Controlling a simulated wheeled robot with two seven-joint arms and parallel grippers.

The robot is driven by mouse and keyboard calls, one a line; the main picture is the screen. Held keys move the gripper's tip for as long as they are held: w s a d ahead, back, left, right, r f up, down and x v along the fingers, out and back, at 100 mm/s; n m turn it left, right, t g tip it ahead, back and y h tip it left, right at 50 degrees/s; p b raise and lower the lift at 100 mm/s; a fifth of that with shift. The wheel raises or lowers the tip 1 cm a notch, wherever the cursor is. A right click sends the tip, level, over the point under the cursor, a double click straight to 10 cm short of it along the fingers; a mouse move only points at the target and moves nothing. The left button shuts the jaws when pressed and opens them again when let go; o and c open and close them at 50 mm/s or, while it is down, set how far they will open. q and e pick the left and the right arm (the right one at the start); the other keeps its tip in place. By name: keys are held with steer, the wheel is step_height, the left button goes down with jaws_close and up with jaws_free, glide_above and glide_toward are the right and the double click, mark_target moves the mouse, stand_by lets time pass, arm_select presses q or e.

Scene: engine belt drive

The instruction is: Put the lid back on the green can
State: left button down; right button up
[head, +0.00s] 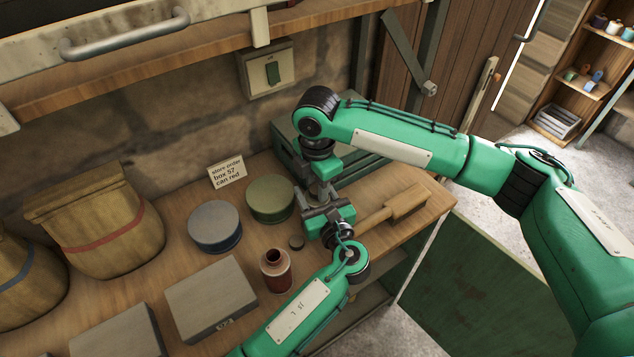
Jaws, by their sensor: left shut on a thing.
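A low round can with an olive-green top (270,193) stands on the bench. I cannot tell whether that top is a separate lid. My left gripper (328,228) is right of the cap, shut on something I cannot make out. My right gripper (314,203) points down just right of the green can, close against the left one. Its fingers overlap with the other wrist, so its opening is unclear.
A blue can with a grey top (215,223) stands left of the green can. A green crate (285,150) stands behind my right arm.

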steer(key=shift+c, duration=0.2)
steer(key=o, duration=1.2)
step_height(320, 180, up, 12)
steer(key=shift+r, duration=0.1)
arm_select(q)
steer(key=c, duration=0.5)
jaws_free()
